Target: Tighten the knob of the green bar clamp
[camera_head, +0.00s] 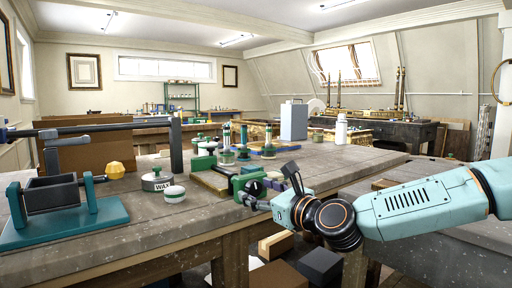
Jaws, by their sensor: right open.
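A green clamp-like tool (249,175) lies near the front right edge of the workbench, with dark round parts at its near end. My right gripper (268,191) reaches in from the right beside it. Its dark fingers are spread, one raised and one low near the bench edge. They look empty; I cannot tell whether they touch the tool. A teal stand (90,218) at the front left holds a dark block (51,194) between two uprights, with a faceted yellow knob (115,170) on its right. My left gripper is not in view.
A dark bar (100,129) with an upright end (176,146) stands behind the teal stand. A WAX tin (157,181) and a lidded jar (174,194) sit mid-bench. A white bottle (341,130) and grey canister (294,121) stand behind. The front middle bench is clear.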

